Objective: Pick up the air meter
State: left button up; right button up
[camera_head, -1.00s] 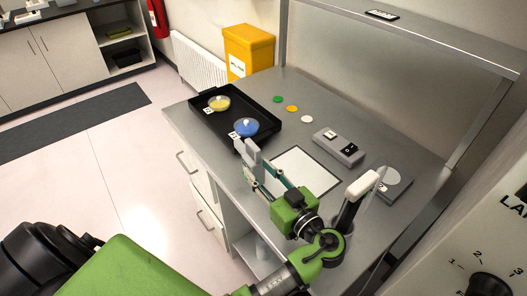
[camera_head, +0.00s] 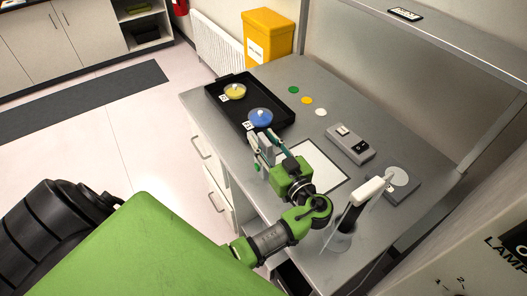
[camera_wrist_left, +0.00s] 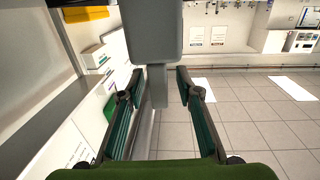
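The air meter seems to be the upright grey device (camera_head: 265,148) by the front edge of the bench, near the black tray. In the left wrist view its wide grey body (camera_wrist_left: 152,30) is at the top centre, with a narrower stem (camera_wrist_left: 156,88) below. My left gripper (camera_head: 266,137) is at the device. In the left wrist view the two green-black fingers (camera_wrist_left: 159,78) are apart on either side of the stem, with a visible gap on each side. The device's base is hidden by the gripper. My right gripper is out of view.
The black tray (camera_head: 219,107) holds a yellow dish (camera_head: 235,91) and a blue dish (camera_head: 260,118). A white sheet (camera_head: 318,168), a grey box device (camera_head: 349,142) and a scale-like plate (camera_head: 400,178) lie to the right. A white-headed upright tool (camera_head: 372,190) stands near my arm.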

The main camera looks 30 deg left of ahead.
pick_arm(q)
jog(key=shift+w+a+f, duration=0.1)
jog(key=shift+w+a, duration=0.1)
jog(key=shift+a, duration=0.1)
jog(key=shift+d, duration=0.1)
jog(key=c, duration=0.9)
grip_shut()
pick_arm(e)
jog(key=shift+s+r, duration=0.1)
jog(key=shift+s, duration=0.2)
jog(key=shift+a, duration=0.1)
